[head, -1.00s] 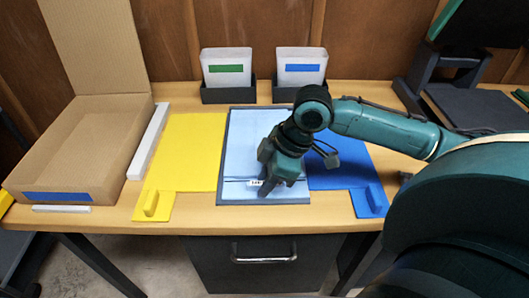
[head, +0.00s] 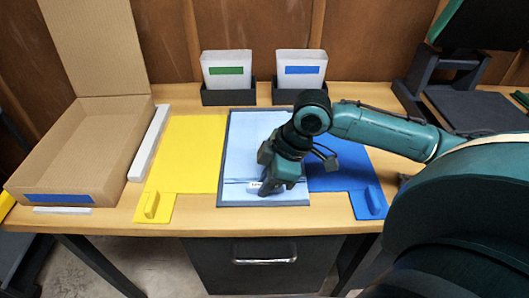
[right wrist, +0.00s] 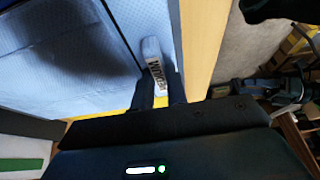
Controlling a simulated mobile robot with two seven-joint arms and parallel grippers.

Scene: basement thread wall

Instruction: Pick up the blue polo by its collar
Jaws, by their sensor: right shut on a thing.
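The light blue polo (head: 250,142) lies folded flat on a grey-rimmed board in the middle of the table. A white label with dark lettering (right wrist: 154,66) shows at the fingertips in the right wrist view. My right gripper (head: 266,192) points down at the polo's near edge, and its fingers also show in the right wrist view (right wrist: 158,92). It is shut on the polo by this label, at what looks like the collar. The pinched cloth is mostly hidden by the fingers. My left gripper is not in view.
A yellow mat (head: 188,150) lies left of the board and a blue mat (head: 340,172) right of it. An open cardboard box (head: 85,150) stands at the left. Two bins with green (head: 227,70) and blue (head: 300,70) labels stand at the back.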

